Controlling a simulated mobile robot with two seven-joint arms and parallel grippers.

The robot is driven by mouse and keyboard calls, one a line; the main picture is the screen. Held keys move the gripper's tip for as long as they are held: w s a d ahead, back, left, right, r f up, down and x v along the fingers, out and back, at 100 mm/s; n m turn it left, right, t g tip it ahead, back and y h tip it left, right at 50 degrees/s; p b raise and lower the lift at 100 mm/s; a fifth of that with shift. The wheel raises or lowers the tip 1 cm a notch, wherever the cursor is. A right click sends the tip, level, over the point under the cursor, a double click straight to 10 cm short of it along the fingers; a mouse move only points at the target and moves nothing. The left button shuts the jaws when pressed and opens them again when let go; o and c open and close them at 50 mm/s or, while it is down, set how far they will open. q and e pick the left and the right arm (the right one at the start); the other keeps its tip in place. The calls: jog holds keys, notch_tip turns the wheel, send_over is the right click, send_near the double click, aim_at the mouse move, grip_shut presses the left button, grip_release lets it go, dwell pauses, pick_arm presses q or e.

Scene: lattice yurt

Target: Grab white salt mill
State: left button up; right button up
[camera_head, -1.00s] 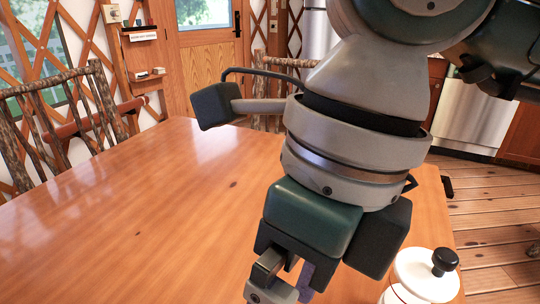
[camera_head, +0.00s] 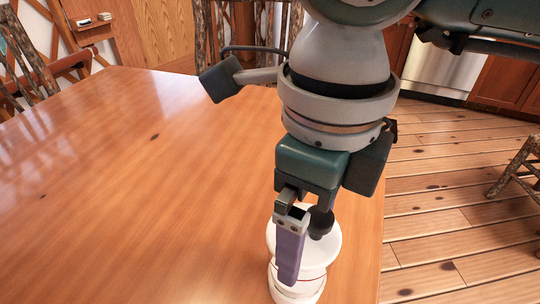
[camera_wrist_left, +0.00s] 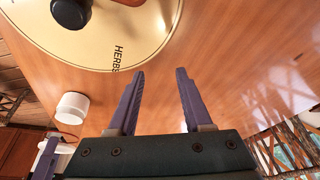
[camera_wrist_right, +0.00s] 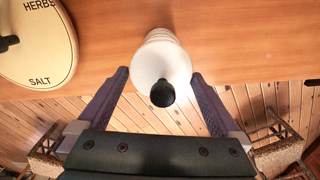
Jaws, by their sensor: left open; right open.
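The white salt mill (camera_head: 312,262) has a black knob on top and a thin red line around its body. It stands upright near the table's right edge in the head view. In the right wrist view the mill (camera_wrist_right: 163,58) shows end-on, its knob toward me, between the fingers. My right gripper (camera_wrist_right: 160,75) is open, with a gap on each side of the mill. In the head view one purple finger of the right gripper (camera_head: 289,262) covers part of the mill. My left gripper (camera_wrist_left: 160,73) is open and empty, seen only in its wrist view.
A round cream board (camera_wrist_right: 48,60) marked HERBS and SALT lies on the wooden table (camera_head: 120,190). A dark knobbed thing (camera_wrist_left: 72,12) is on it in the left wrist view. The table's left side is clear. A chair (camera_head: 522,170) stands at right.

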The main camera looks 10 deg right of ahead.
aim_at(309, 286)
notch_tip(309, 286, down, 6)
jog(key=shift+w+f, duration=0.1)
jog(key=shift+c, duration=0.2)
grip_shut()
dwell(0.8)
